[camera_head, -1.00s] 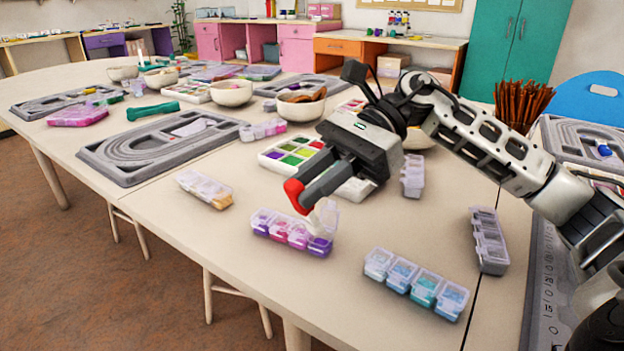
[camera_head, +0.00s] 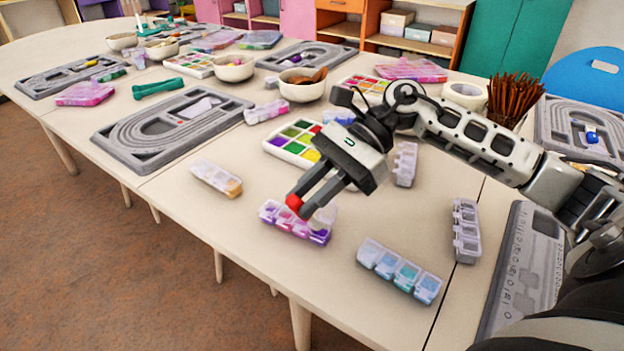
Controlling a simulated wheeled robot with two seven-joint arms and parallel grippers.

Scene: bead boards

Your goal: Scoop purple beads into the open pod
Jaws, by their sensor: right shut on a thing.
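A clear pod strip (camera_head: 270,217) with pink and purple beads stands near the table's front edge. A raised clear lid (camera_head: 327,214) shows at its right end, beside the purple pod; my gripper partly covers that area. My right gripper (camera_head: 299,203) is just above this strip, pointing down and left. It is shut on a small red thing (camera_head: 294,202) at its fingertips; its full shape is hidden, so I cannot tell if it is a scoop. A white bead tray (camera_head: 272,149) with green, purple, yellow and red compartments lies behind the gripper. My left gripper is not in view.
Other pod strips lie at front right (camera_head: 400,271), right (camera_head: 466,230), left (camera_head: 216,178) and behind the gripper (camera_head: 405,163). A grey bead board (camera_head: 120,150) lies at left. Clear table lies around the pink and purple strip.

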